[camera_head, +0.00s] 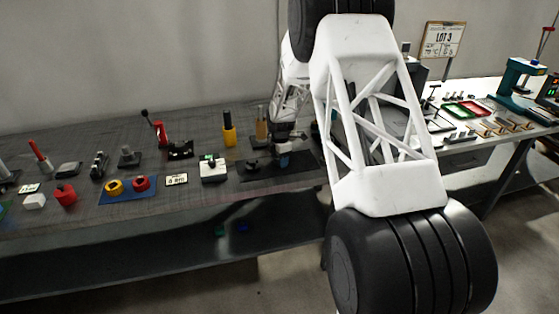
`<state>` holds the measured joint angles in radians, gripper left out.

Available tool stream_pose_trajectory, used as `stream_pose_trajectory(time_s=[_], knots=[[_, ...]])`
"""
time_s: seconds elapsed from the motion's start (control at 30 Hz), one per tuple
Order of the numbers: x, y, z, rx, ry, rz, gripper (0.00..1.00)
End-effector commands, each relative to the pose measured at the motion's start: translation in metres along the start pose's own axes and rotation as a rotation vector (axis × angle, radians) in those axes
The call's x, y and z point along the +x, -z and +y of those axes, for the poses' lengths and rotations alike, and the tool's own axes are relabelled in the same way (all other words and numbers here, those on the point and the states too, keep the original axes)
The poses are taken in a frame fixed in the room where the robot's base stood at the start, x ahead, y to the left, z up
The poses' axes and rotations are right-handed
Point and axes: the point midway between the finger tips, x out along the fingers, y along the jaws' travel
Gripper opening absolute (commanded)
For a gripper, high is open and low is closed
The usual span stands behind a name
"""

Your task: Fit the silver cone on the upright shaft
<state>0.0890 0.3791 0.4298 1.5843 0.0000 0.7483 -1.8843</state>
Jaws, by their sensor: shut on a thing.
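My gripper (283,153) points down over a dark mat (262,178) on the long bench. It is shut on a small grey-blue piece (283,161), which I take for the silver cone; it is too small and partly hidden to make out its shape. A low dark round piece (252,165) lies on the mat, left of my gripper. Tan upright posts (261,125) stand behind it. I cannot tell for certain which piece is the upright shaft. I cannot tell whether the held piece touches anything below.
A blue mat (118,196) with yellow and red rings is farther left. White and black parts of my arm cover the view right of the gripper.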

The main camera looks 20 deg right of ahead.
Motion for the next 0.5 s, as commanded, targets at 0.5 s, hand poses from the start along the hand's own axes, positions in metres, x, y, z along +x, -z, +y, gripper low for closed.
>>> stream_pose_trajectory(time_s=[0.5], knots=[[-0.016, 0.000, 0.001, 0.000, -0.002, -0.001, 0.24]])
